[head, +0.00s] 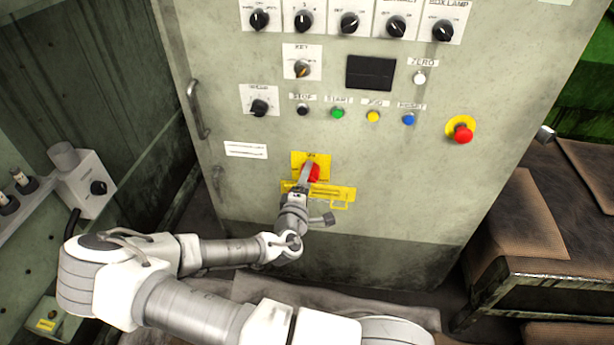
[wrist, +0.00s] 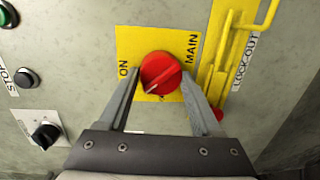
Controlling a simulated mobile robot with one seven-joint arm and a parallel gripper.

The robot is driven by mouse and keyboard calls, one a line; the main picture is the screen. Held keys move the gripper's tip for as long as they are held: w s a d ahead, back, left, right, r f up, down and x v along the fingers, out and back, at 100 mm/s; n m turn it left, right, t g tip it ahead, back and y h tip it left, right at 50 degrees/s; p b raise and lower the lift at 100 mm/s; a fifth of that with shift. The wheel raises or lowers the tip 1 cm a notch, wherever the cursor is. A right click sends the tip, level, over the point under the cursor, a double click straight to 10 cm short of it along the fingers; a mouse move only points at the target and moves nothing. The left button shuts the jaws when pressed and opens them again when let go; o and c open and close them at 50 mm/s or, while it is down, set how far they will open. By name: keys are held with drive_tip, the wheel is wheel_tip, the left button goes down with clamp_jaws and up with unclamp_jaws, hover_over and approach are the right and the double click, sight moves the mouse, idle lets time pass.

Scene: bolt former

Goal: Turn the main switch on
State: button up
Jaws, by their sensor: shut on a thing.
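The main switch is a round red knob (wrist: 161,73) on a yellow plate (wrist: 130,44) marked ON and MAIN in the wrist view. In the head view the red knob (head: 314,173) sits low on the cabinet front, partly hidden by my gripper (head: 308,172). In the wrist view my gripper (wrist: 158,95) has one finger on each side of the knob and is shut on it. A pale mark shows at the knob's lower left edge, between the words ON and MAIN.
A yellow lock-out bar (head: 335,193) lies just below the switch. Several push buttons and black selector knobs are higher on the cabinet (head: 225,100). A red emergency stop (head: 463,134) is at right, a metal handle (head: 197,108) at left. A brown-topped bench (head: 520,220) stands right.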

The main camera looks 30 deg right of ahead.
drive_tip(key=shift+d+r+m+y, duration=0.1)
drive_tip(key=shift+m+y, duration=0.2)
drive_tip(key=shift+m, duration=1.65)
drive_tip(key=shift+m+y, duration=0.3)
drive_tip(key=shift+m, duration=1.65)
drive_tip(key=o, duration=1.4)
drive_tip(key=shift+c, duration=0.2)
drive_tip(key=shift+s, duration=0.1)
